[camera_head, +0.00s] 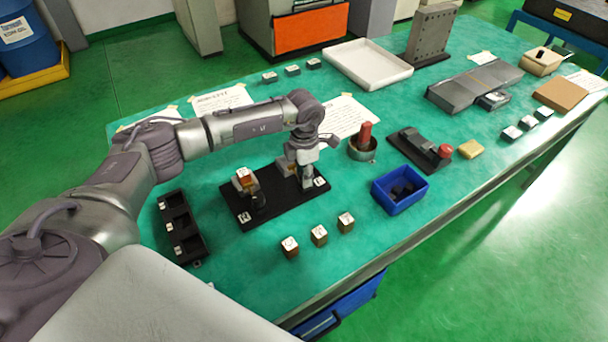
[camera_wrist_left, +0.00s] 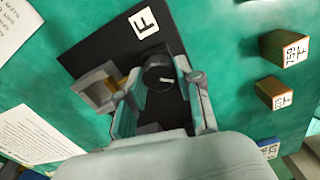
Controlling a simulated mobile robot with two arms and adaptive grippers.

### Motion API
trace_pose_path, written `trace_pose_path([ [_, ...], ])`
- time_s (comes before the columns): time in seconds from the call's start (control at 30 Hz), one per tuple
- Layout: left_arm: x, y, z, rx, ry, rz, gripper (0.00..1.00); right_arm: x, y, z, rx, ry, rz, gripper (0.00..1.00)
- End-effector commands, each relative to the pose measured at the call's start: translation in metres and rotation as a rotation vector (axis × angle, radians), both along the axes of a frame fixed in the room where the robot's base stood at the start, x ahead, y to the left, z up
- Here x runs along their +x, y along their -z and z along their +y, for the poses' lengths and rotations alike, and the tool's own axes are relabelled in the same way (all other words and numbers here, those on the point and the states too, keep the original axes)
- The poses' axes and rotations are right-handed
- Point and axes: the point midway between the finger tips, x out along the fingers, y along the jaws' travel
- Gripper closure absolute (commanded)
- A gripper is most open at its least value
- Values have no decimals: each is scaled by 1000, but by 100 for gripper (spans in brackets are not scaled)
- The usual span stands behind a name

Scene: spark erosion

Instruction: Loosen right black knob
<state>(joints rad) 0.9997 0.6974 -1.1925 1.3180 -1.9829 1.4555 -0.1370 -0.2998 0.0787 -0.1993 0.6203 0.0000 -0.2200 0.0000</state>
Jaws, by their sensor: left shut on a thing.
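The black fixture plate (camera_head: 275,207) lies on the green table and bears a knob near each end. My left gripper (camera_head: 307,183) points down over the right end of the plate, beside a white label. In the left wrist view the right black knob (camera_wrist_left: 160,77), with a white mark on top, sits between the fingertips of my left gripper (camera_wrist_left: 160,84), which is shut on it. In the head view the gripper hides this knob. My right gripper is not in view.
Several labelled blocks (camera_head: 319,235) stand in front of the plate. A black tray (camera_head: 180,226) lies to its left. A blue bin (camera_head: 383,204) and a round container with a red-topped tool (camera_head: 362,153) stand to the right. Papers (camera_head: 345,117) lie behind.

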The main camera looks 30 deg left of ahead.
Motion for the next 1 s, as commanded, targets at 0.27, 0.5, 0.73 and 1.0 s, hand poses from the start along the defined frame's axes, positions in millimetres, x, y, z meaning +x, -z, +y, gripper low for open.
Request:
trace_pose_path([
  [0.27,1,0,0,1,-259,-2,100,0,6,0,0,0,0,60],
  [0.5,1,-1,0,0,-451,-3,100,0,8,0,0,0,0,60],
  [0.73,1,-1,0,1,-577,-3,100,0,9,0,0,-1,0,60],
  [1.0,1,-2,0,1,-646,-3,100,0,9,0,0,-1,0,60],
])
